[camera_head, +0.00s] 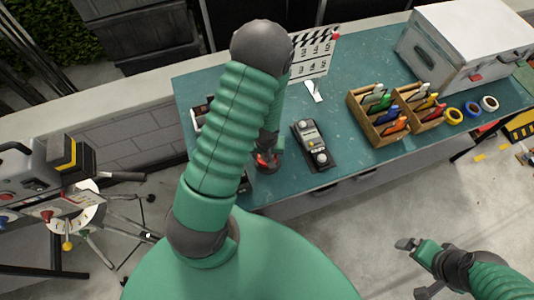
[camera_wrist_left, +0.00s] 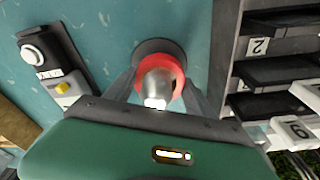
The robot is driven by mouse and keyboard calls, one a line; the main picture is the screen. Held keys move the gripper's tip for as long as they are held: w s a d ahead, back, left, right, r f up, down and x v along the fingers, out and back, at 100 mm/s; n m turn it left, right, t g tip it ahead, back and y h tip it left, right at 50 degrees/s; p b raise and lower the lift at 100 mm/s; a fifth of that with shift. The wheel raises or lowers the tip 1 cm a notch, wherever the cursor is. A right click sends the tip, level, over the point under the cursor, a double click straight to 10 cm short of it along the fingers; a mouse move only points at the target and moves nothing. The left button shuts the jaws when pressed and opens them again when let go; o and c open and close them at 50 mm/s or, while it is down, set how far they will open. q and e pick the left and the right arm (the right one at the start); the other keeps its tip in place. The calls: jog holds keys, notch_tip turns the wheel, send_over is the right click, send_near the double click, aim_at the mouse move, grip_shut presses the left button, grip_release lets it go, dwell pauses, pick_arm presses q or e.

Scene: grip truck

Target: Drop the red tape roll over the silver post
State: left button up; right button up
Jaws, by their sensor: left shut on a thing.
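The red tape roll (camera_wrist_left: 179,69) is in the left wrist view, between the two fingers of my left gripper (camera_wrist_left: 160,85). The silver post (camera_wrist_left: 157,86) pokes up through the middle of the roll, so the roll is around the post. A dark round base (camera_wrist_left: 150,46) shows beyond the roll. In the head view my left gripper (camera_head: 266,155) is low at the table's near edge, shut on the red roll (camera_head: 264,160). My arm partly hides it there, and the post cannot be made out. My right gripper (camera_head: 413,268) is open and empty, off the table.
A black device with knobs (camera_head: 311,144) lies right of the post on the green table (camera_head: 345,75). Wooden bins (camera_head: 378,118), yellow, blue and white tape rolls (camera_head: 471,109) and a grey case (camera_head: 465,45) stand further right. A numbered dark rack (camera_wrist_left: 285,60) is close beside my left gripper.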

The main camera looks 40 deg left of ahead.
pick_arm(q)
jog(key=shift+f+b, duration=0.6)
jog(key=shift+f, duration=0.25)
jog(key=o, duration=1.5)
jog(key=r, duration=0.5)
jog(key=s+d+r, duration=0.1)
jog(key=r, duration=0.5)
jog(key=s+r, duration=0.1)
jog(key=r, duration=0.4)
jog(key=shift+d+r+p, duration=0.3)
jog(key=shift+a, duration=0.1)
jog(key=d+m+b, duration=0.1)
jog(key=d+m, duration=0.1)
jog(key=d, duration=0.2)
jog(key=d+f+m+b, duration=0.1)
jog(key=d+m+b, duration=0.1)
jog(key=d+m, duration=0.1)
jog(key=d+m+t+h+b, duration=0.1)
jog(key=d+m+b, duration=0.1)
jog(key=d+m, duration=0.1)
jog(key=shift+s+d+f, duration=0.2)
jog(key=shift+d, duration=0.2)
jog(key=shift+s+d+f, duration=0.15)
jog(key=shift+d, duration=0.25)
